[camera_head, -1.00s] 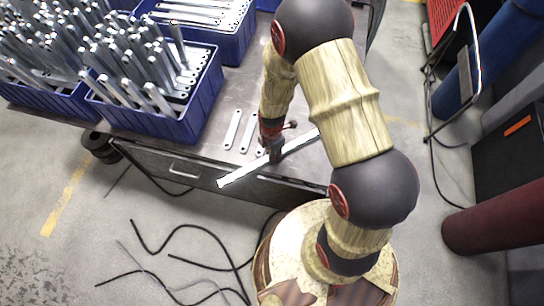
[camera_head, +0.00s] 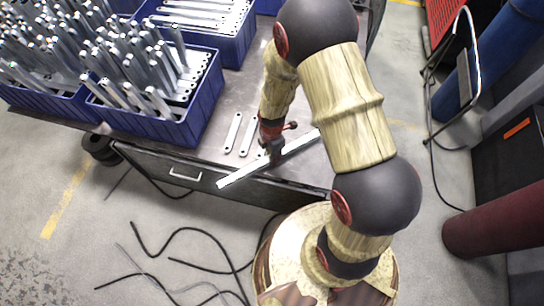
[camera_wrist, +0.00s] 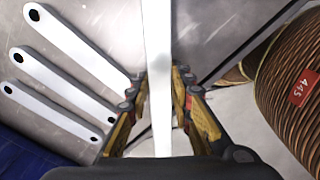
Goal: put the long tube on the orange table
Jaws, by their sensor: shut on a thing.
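The long tube (camera_head: 240,173) is a pale, straight, square-edged bar. My gripper (camera_head: 275,153) is shut on it near its middle, at the front edge of the grey metal table. One end sticks out past the table's front edge, and the other end points to the back right, partly behind my arm. In the wrist view the tube (camera_wrist: 158,60) runs up the middle between the two fingers of my gripper (camera_wrist: 160,108). I cannot tell for sure whether it touches the tabletop. No orange table shows in these views.
Several flat brackets (camera_head: 232,132) lie on the table (camera_head: 222,100) left of my gripper. Blue crates (camera_head: 205,113) full of upright metal parts stand to the left and back. A drawer (camera_head: 185,172) is under the table edge. Cables (camera_head: 200,230) lie on the floor.

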